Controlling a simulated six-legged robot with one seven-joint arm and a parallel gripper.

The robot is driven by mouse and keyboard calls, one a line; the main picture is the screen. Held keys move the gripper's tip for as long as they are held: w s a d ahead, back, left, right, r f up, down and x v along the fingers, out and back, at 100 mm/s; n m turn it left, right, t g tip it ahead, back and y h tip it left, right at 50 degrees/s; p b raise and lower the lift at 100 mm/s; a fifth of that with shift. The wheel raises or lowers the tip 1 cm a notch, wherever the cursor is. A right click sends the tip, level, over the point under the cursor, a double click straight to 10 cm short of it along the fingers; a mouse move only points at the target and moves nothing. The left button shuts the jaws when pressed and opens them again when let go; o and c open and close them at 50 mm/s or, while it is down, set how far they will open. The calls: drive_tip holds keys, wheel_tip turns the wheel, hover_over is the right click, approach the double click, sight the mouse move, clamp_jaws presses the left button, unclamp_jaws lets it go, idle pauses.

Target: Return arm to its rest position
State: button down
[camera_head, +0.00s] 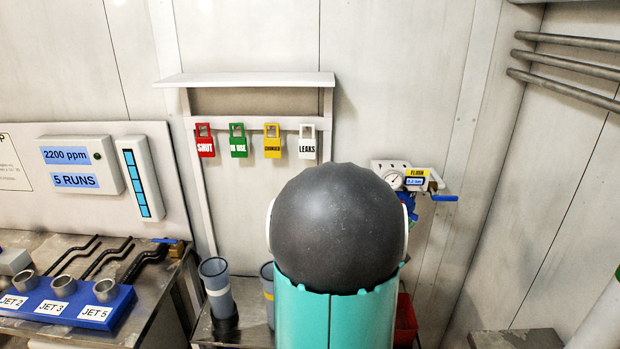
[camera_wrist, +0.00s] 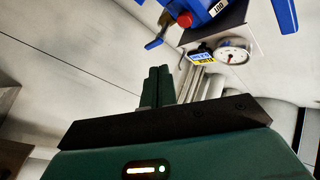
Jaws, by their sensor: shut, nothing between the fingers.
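My arm (camera_head: 340,240), with a dark round joint and teal link, rises in front of the wall in the head view and hides part of the scene. My gripper is hidden there. In the wrist view my gripper (camera_wrist: 157,85) shows dark green fingers shut together, with nothing between them. It is in free space, apart from the gauge (camera_wrist: 233,53) and the blue valve parts beyond it.
A rack holds red, green, yellow and white tags (camera_head: 306,142). The flush gauge unit (camera_head: 402,178) with a blue handle is on the wall right of my arm. A blue jet block (camera_head: 75,303) sits on the left bench. Grey cylinders (camera_head: 217,283) stand low centre. Pipes (camera_head: 570,62) run upper right.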

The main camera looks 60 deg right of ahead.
drive_tip(key=w+a+r+n+t+y, duration=0.1)
drive_tip(key=w+a+n+t+y, duration=0.35)
drive_tip(key=w+t, duration=0.85)
drive_tip(key=w+a+r+n+t+y, duration=0.1)
drive_tip(key=w+a+n+y, duration=0.3)
drive_tip(key=w+a, duration=0.5)
drive_tip(key=w+a+n+t+y, duration=0.25)
drive_tip(key=w+a+n, duration=0.45)
drive_tip(key=a, duration=0.4)
drive_tip(key=s+a+n+g+y, duration=0.15)
drive_tip(key=a+n+y, duration=0.5)
drive_tip(key=a, duration=1.05)
drive_tip(key=s+a+n+g+y, duration=0.1)
drive_tip(key=s+a+n+g, duration=0.3)
drive_tip(key=s+a, duration=0.6)
drive_tip(key=shift+s+f+n, duration=0.4)
drive_tip(key=shift+n, duration=0.7)
